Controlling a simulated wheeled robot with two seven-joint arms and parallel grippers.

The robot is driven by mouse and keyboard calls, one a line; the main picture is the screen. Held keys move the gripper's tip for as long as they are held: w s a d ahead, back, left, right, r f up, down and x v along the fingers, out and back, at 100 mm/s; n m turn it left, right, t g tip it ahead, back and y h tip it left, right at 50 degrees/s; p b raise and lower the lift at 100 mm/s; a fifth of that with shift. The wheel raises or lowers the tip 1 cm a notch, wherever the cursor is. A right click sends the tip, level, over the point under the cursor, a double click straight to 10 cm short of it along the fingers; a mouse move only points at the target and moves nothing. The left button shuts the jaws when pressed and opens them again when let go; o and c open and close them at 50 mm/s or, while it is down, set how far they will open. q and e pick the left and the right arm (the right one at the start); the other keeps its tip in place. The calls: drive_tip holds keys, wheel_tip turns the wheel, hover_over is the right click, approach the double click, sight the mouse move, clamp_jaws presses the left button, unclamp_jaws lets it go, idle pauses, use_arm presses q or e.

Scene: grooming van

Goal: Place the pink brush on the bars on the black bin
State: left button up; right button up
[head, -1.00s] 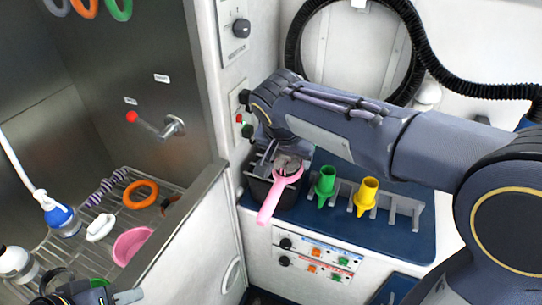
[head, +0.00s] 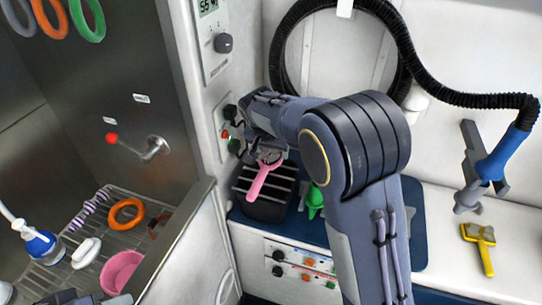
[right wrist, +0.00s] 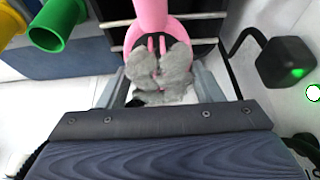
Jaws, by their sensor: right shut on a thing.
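The pink brush (head: 264,180) has its handle pointing down and left in the head view. Grey fur clings to its head in the right wrist view (right wrist: 150,15). My right gripper (head: 270,155) is shut on the brush head, with a finger at each side (right wrist: 162,85). The black bin (head: 262,208) with pale bars across its top lies below the brush. The bars also show behind the brush in the right wrist view (right wrist: 205,27). I cannot tell whether the brush touches them. Only a sliver of my left gripper (head: 112,300) shows at the bottom left.
A green nozzle (head: 314,203) stands just right of the bin, beside my right arm; a yellow nozzle (right wrist: 10,22) is near it. A control box (right wrist: 286,62) is close to the gripper. A yellow tool (head: 482,245) lies on the white counter. The steel tub holds several items.

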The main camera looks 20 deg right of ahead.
sight(271, 157)
drive_tip(key=shift+w+d+f, duration=0.1)
drive_tip(key=shift+w+f, duration=0.4)
drive_tip(key=shift+f, duration=0.05)
drive_tip(key=f, duration=0.3)
drive_tip(key=shift+w+f, duration=0.15)
drive_tip(key=shift+w, duration=0.15)
drive_tip(key=shift+f, duration=0.3)
drive_tip(key=shift+f, duration=0.15)
drive_tip(key=o, duration=1)
